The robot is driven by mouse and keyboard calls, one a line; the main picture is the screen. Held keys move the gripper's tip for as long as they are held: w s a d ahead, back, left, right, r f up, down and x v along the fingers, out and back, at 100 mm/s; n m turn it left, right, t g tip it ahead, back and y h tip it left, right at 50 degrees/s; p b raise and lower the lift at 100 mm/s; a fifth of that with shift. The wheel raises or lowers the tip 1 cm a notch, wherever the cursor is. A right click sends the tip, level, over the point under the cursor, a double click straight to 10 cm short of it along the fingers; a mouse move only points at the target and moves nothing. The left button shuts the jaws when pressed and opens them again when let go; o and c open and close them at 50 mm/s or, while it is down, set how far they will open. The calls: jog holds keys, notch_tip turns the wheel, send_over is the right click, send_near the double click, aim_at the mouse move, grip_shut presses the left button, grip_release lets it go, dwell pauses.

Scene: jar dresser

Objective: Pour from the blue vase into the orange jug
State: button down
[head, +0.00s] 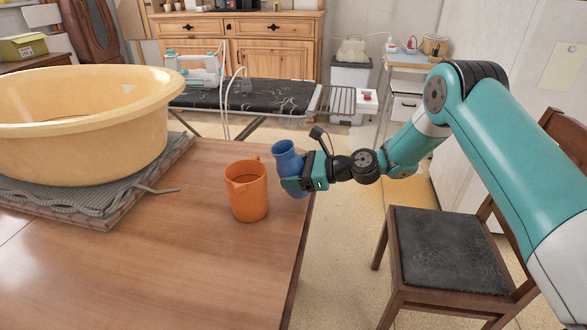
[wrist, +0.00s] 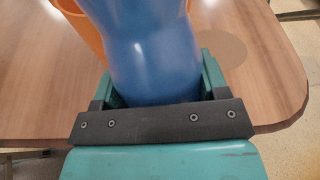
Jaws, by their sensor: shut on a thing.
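The blue vase (head: 287,158) is near the right edge of the wooden table, close to upright with a slight tilt. My gripper (head: 292,184) is shut on it from the right side. In the wrist view the blue vase (wrist: 150,50) fills the middle between the green fingers of my gripper (wrist: 158,88). Whether its base touches the table cannot be told. The orange jug (head: 247,190) stands upright on the table just left of the vase, apart from my gripper. Part of the orange jug (wrist: 88,30) shows behind the vase in the wrist view. The contents of both are hidden.
A large yellow basin (head: 85,145) sits on a folded grey cloth (head: 125,196) at the table's left. The wooden table (head: 190,260) is clear in front of the jug. A chair (head: 448,248) stands right of the table. An ironing board (head: 255,96) is behind.

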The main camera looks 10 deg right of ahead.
aim_at(286, 144)
jog(key=shift+a+r+n+h+p, duration=0.2)
jog(key=shift+r+h+p, duration=0.25)
jog(key=shift+p, duration=0.7)
jog(key=shift+a+r+n+h+p, duration=0.2)
jog(key=shift+r+h+p, duration=0.25)
jog(key=shift+p, duration=0.65)
jog(key=shift+s+a+r+n+h+p, duration=0.15)
jog(key=shift+r+h+p, duration=0.4)
jog(key=shift+p, duration=0.55)
jog(key=shift+w+a+r+n+h+p, duration=0.15)
jog(key=shift+r+h+p, duration=0.35)
jog(key=shift+p, duration=0.6)
jog(key=shift+s+r, duration=0.1)
jog(key=shift+r, duration=0.1)
jog(key=shift+r+n+h+p, duration=0.3)
jog(key=shift+r+h+p, duration=0.15)
jog(key=shift+p, duration=1)
jog(key=shift+d+f+n+h+p, duration=0.15)
jog(key=shift+d+n+h+p, duration=0.15)
jog(key=shift+h+p, duration=0.55)
jog(key=shift+d+r+n+h+p, duration=0.1)
jog(key=shift+r+n+h+p, duration=0.3)
jog(key=shift+r+h+p, duration=1.2)
jog(key=shift+a+r+h+p, duration=0.15)
jog(key=shift+a+h+p, duration=0.4)
jog(key=shift+n, duration=0.3)
